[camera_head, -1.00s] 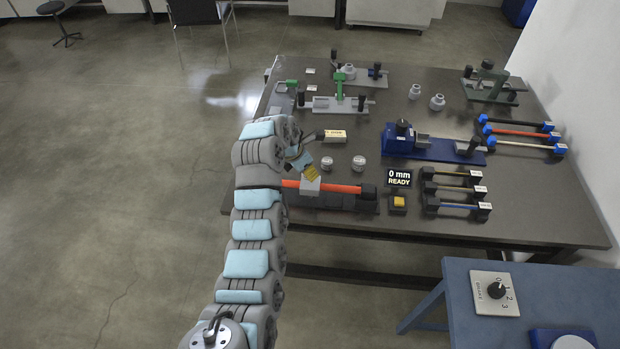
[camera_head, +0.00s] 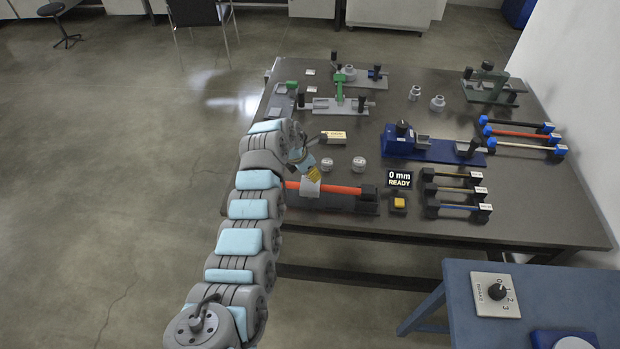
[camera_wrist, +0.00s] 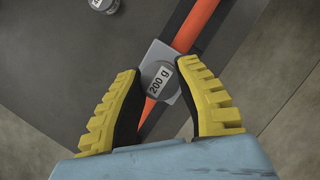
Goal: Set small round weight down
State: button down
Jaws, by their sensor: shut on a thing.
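The small round weight (camera_wrist: 161,80) is a grey disc with a white "200 g" label. In the wrist view it sits between the two yellow-ridged fingers of my gripper (camera_wrist: 160,75), which is shut on it. The disc lies over a square grey block (camera_wrist: 157,52) on an orange-red bar (camera_wrist: 196,25); I cannot tell whether it touches the block. In the head view my gripper (camera_head: 314,174) is right above the grey block (camera_head: 309,189) on the red bar (camera_head: 340,190). The weight itself is hidden there.
Two other round weights (camera_head: 327,164) (camera_head: 359,163) stand just behind the bar. A display (camera_head: 399,179) reads "0 mm READY", with a yellow button (camera_head: 398,202) below it. A blue fixture (camera_head: 430,147) and several cable samples (camera_head: 455,190) are to the right.

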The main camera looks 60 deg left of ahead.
jog(key=shift+f, duration=1.45)
jog(key=shift+f, duration=0.1)
jog(key=c, duration=0.8)
grip_release()
jog(key=shift+c, duration=0.2)
jog(key=shift+v, duration=2.55)
jog(key=v, duration=0.7)
